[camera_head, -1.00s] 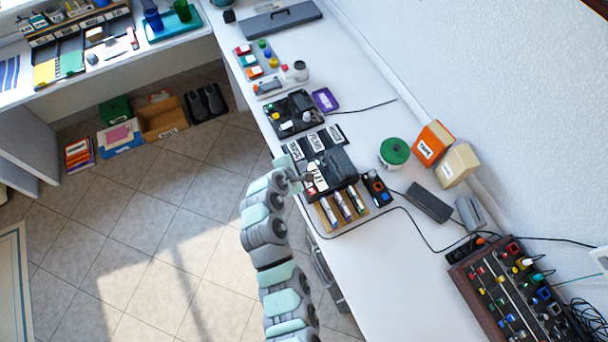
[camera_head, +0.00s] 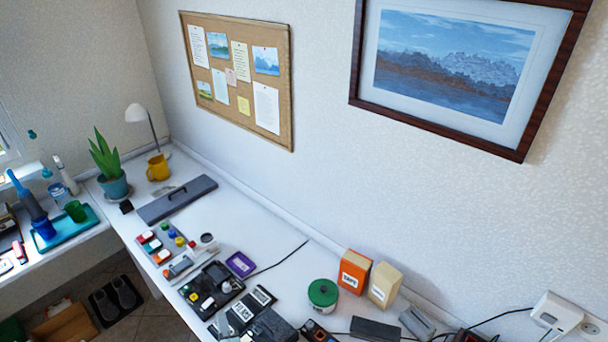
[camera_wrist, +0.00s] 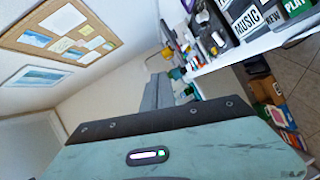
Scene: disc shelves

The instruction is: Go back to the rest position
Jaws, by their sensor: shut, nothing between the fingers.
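My gripper (camera_wrist: 165,92) shows in the wrist view as grey fingers beyond my pale green wrist housing, shut and empty. It touches nothing that I can see, and the labelled desk items lie off to its right. In the head view the gripper cannot be made out clearly; the bottom edge cuts off the area around the dark box (camera_head: 274,326) and the label cards (camera_head: 250,308).
The white desk (camera_head: 270,230) runs along the wall. On it stand a green-lidded tin (camera_head: 322,295), an orange box (camera_head: 354,271), a cream box (camera_head: 384,284), a black device (camera_head: 212,290) and a purple tray (camera_head: 241,264). A corkboard (camera_head: 287,100) hangs above.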

